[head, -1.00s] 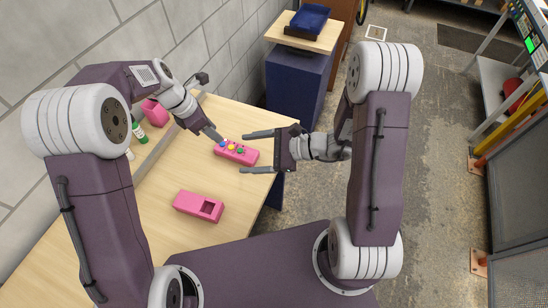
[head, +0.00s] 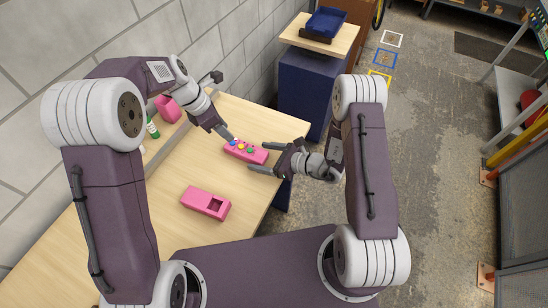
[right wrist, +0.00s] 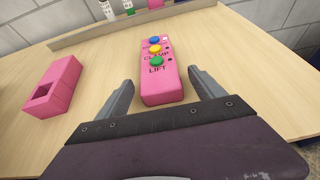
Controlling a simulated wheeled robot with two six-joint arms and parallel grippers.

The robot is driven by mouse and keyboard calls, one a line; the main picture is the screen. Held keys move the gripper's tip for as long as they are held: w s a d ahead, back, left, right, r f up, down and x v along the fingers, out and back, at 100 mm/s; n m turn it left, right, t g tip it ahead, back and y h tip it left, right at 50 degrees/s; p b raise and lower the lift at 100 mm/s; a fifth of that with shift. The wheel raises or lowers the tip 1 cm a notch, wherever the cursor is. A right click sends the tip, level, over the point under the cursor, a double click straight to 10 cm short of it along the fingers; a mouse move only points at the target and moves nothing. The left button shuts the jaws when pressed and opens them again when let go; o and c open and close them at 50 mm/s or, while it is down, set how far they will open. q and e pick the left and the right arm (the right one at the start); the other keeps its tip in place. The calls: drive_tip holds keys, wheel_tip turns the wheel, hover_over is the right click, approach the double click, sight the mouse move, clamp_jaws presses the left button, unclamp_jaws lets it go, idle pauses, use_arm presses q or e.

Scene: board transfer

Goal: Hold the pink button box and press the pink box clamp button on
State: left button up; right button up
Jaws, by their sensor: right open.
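The pink button box (head: 245,151) lies on the wooden table with blue, yellow and green buttons on top. In the right wrist view the box (right wrist: 160,86) shows the words CLAMP and LIFT. My right gripper (head: 259,158) is open, its fingers on either side of the box's near end with gaps on both sides; they also show in the right wrist view (right wrist: 160,78). My left gripper (head: 229,136) looks shut and empty, its tip close to the blue-button end. I cannot tell whether it touches the box.
A second pink box (head: 205,202) with a square opening lies nearer me on the table. A pink holder (head: 167,108) and a green bottle (head: 152,128) stand by the wall. A blue tray (head: 327,22) sits on a separate cabinet. The table between the two pink boxes is clear.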

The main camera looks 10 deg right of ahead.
drive_tip(key=shift+w+a+f, duration=0.15)
drive_tip(key=shift+w+a, duration=0.1)
drive_tip(key=c, duration=1.5)
use_arm(q)
drive_tip(key=c, duration=0.3)
use_arm(e)
drive_tip(key=shift+c, duration=0.8)
use_arm(q)
clamp_jaws()
drive_tip(key=shift+d, duration=0.15)
